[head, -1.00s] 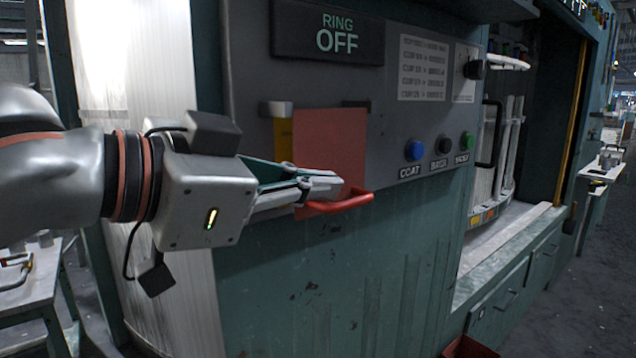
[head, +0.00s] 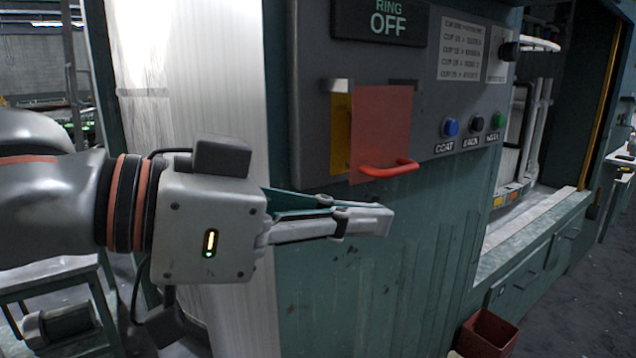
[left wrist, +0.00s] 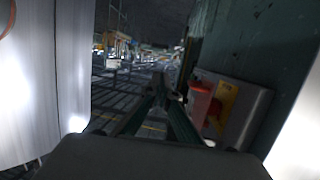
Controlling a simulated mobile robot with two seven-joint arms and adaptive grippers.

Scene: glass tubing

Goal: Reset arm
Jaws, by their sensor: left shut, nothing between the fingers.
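My left gripper (head: 386,220) is shut and empty, in front of the teal machine wall and below the panel. Its fingers point right in the head view. My right gripper does not show.
The grey panel carries a sign reading RING OFF (head: 388,19), and blue (head: 451,127), black (head: 477,123) and green (head: 498,120) buttons. A pale ribbed column (head: 225,100) stands behind my left wrist. A red-brown bin (head: 486,335) sits low at the right.

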